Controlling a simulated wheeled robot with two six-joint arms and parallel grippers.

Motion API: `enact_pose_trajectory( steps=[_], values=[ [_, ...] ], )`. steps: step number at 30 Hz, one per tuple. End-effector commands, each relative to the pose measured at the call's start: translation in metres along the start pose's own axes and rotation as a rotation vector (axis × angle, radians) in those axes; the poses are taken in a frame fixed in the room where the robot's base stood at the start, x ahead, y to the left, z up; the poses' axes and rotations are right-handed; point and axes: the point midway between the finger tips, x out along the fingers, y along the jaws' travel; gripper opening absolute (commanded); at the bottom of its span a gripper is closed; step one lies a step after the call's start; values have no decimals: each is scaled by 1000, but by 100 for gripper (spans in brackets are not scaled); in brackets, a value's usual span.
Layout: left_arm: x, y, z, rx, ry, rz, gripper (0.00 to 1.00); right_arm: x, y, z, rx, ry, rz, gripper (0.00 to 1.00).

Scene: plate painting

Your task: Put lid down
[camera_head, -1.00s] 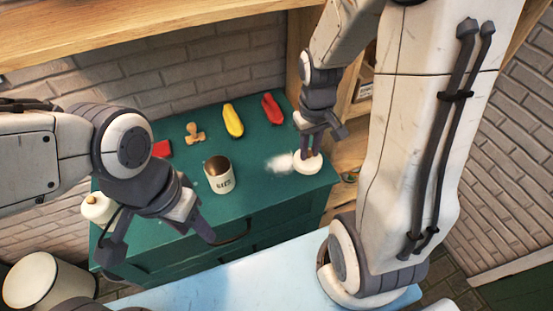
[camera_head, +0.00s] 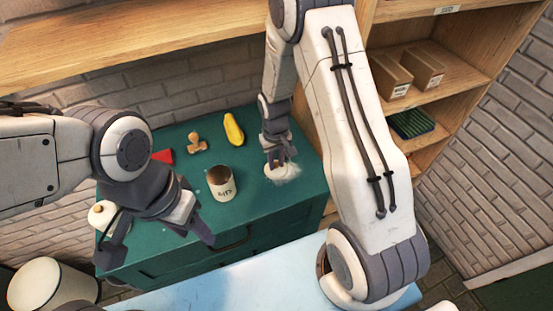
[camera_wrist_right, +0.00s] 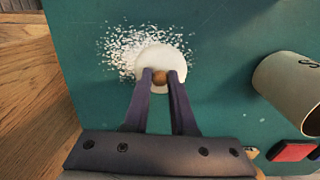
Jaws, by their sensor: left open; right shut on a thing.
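The lid (camera_head: 276,172) is a white disc with a wooden knob (camera_wrist_right: 159,77). My right gripper (camera_head: 281,160) is shut on that knob from above, with the lid over or on the green cabinet top (camera_head: 265,205). In the right wrist view the lid (camera_wrist_right: 167,55) sits amid a patch of white specks; I cannot tell whether it touches the surface. A cream canister (camera_head: 222,190) with dark lettering stands open to its left. My left gripper (camera_head: 157,243) is open and empty in front of the cabinet top's left part.
A white pot with a wooden knob (camera_head: 101,213) stands at the left corner. A stamp-like wooden thing (camera_head: 198,143), a yellow item (camera_head: 233,128) and a red item (camera_head: 162,157) lie along the back. Shelves with boxes (camera_head: 392,73) stand right. The front right top is clear.

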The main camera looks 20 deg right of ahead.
Motion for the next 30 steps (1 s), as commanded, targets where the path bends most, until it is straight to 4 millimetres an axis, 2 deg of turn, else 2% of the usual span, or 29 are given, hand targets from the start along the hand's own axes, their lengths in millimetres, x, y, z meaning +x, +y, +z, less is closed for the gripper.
enact_pose_trajectory(
  steps=[10,11,12,13,20,24,26,30],
  values=[
    [4,0,0,0,0,0,50,5,0,0,0,1,0,0],
    [3,0,0,0,0,0,50,4,0,0,0,1,0,28],
    [2,0,0,0,0,0,50,4,0,0,0,1,0,43],
    [2,0,0,0,0,0,50,3,0,0,0,1,0,54],
    [2,0,0,0,0,0,50,3,0,0,0,1,0,54],
    [1,0,0,0,0,0,50,-3,0,-1,0,3,0,54],
    [4,0,0,0,0,0,50,-10,0,-2,0,6,0,54],
    [10,-1,1,0,0,0,50,-36,0,-2,0,10,1,54]
  ],
)
